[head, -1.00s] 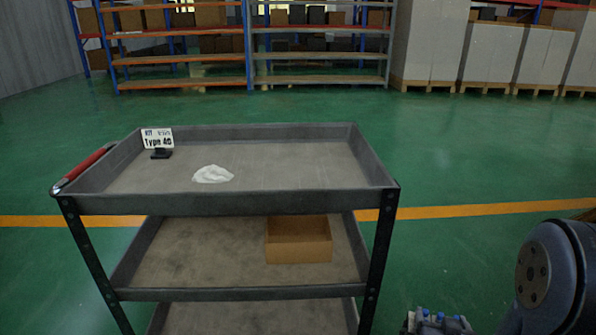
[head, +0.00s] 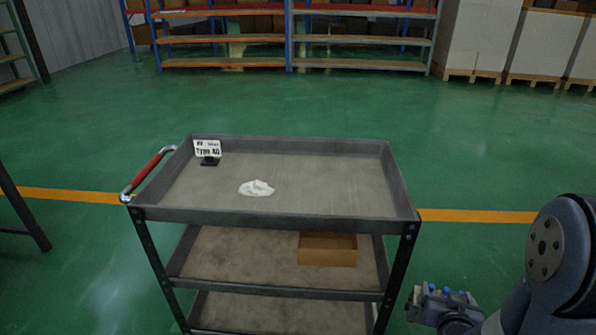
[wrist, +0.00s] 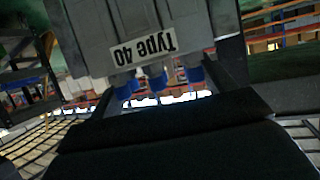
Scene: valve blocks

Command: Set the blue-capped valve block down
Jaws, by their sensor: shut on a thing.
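The blue-capped valve block (head: 428,300) is a grey block with several blue caps, low at the right of the head view beside my dark arm. In the wrist view the valve block (wrist: 150,40) fills the top middle, with a "Type 40" label and blue caps towards the jaws. My gripper (wrist: 160,92) is shut on it. The block is held clear of the cart (head: 280,217), to the right of its right front post. The fingertips are partly hidden in the wrist view.
The cart's top tray holds a "Type 40" sign (head: 208,149) at the back left and a crumpled white cloth (head: 257,188). The rest of the tray is bare. A cardboard box (head: 328,250) sits on the middle shelf. Shelving racks (head: 290,40) stand far behind.

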